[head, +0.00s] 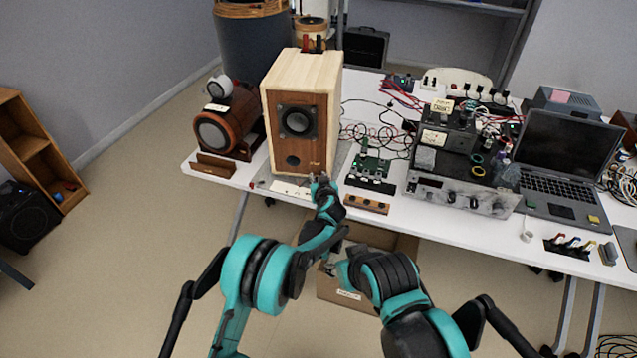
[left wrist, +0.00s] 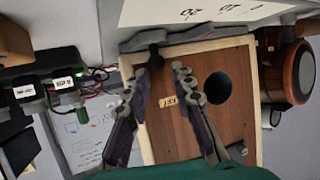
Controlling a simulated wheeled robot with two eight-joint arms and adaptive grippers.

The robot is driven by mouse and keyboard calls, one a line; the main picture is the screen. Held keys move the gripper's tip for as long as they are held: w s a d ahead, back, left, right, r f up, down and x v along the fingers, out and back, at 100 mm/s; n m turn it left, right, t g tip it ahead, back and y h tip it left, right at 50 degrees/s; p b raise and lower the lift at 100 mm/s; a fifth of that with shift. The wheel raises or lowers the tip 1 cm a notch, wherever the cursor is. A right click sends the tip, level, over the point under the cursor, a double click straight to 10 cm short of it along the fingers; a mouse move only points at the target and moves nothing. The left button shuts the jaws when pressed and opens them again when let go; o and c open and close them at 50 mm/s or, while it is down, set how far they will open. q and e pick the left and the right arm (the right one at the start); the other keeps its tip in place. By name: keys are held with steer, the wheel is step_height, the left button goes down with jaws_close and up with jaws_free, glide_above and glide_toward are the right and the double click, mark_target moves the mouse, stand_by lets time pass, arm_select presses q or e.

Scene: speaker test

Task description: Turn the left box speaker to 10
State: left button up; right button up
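The box speaker (head: 304,110) stands upright near the table's front edge, light wood with a brown front; its front also shows upside down in the left wrist view (left wrist: 192,127). A small dark knob (left wrist: 155,57) is at its lower front edge. My left gripper (head: 320,180) is at that edge; in the left wrist view its fingertips (left wrist: 160,72) are apart, pointing at the knob. Contact cannot be made out. A white label with numbers (head: 290,189) lies before the speaker; "20" and "10" show in the left wrist view (left wrist: 215,10). My right gripper (head: 331,268) is below the table edge, its fingers too small to read.
A round brown speaker (head: 228,127) stands close to the left of the box speaker. A green circuit board (head: 372,166) and a wooden block with holes (head: 366,203) are to the right. Farther right are electronics (head: 462,194) and a laptop (head: 565,150). A cardboard box (head: 345,290) is below the table.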

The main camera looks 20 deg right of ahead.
arm_select(q)
step_height(320, 180, up, 8)
steer(key=shift+f, duration=0.1)
stand_by(0.4)
steer(key=shift+a, duration=0.15)
steer(key=s+a+r+n+g+y, duration=0.1)
steer(key=s+a+r, duration=0.3)
steer(key=a, duration=0.6)
steer(key=s+a+r+g+y, duration=0.1)
steer(key=s+a+r, duration=0.35)
steer(key=a, duration=0.45)
steer(key=s+a+r+n+g+y, duration=0.1)
steer(key=s+a+r, duration=0.3)
steer(key=a, duration=0.6)
steer(key=s+a+f+g, duration=0.1)
steer(key=s+a, duration=0.3)
steer(key=s, duration=0.5)
steer(key=s+a+f+g, duration=0.1)
steer(key=s+a+f, duration=0.2)
steer(key=s, duration=0.7)
steer(key=s+a+f+g+h, duration=0.1)
steer(key=s+a+f, duration=0.2)
steer(key=s+a, duration=0.3)
steer(key=s, duration=0.3)
steer(key=shift+s, duration=0.3)
